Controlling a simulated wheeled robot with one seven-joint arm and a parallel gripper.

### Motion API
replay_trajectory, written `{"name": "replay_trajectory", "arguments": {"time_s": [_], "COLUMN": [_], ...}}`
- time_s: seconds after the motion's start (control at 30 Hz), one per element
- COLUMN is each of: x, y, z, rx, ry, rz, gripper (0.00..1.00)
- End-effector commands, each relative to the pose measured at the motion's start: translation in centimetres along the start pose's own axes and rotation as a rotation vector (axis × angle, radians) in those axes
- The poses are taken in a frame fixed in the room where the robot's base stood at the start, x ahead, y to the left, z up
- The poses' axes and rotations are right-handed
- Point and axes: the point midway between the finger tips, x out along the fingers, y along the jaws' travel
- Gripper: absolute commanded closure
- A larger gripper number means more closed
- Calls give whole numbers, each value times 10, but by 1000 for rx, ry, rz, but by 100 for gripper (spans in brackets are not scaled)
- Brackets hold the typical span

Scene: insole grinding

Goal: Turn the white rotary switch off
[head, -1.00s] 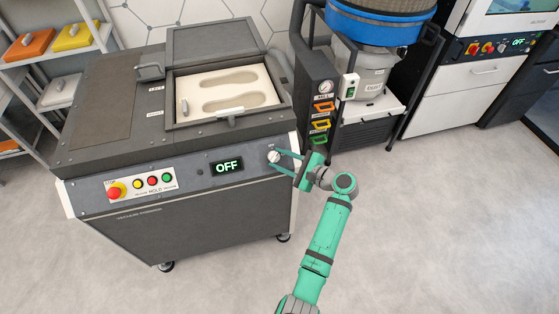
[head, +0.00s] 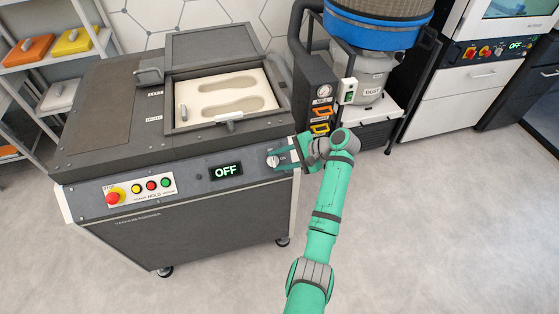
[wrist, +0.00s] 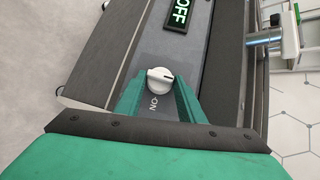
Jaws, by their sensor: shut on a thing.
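The white rotary switch (head: 272,161) is on the right end of the front panel of the grey vacuum forming machine (head: 190,235). In the wrist view the switch (wrist: 160,79) sits between my two green fingers, with the printed word ON beside it. My gripper (head: 278,156) reaches the panel from the right and is shut on the switch; its fingers also show in the wrist view (wrist: 158,88). The lit display (head: 226,171) left of the switch reads OFF in green, and it shows in the wrist view too (wrist: 180,13).
A red stop button (head: 115,196) and several coloured buttons are on the panel's left. The mould tray with two insole shapes (head: 176,88) is on top. A dust collector (head: 375,70) stands behind my arm. The floor in front is clear.

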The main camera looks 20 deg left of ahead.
Motion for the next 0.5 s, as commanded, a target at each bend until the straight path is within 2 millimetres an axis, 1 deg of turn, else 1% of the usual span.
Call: {"name": "replay_trajectory", "arguments": {"time_s": [0.03,0.5], "x": [-2,-2], "y": [-5,-6], "z": [-1,0], "rx": [-13,-44], "ry": [8,9], "rz": [2,28], "gripper": [87,87]}}
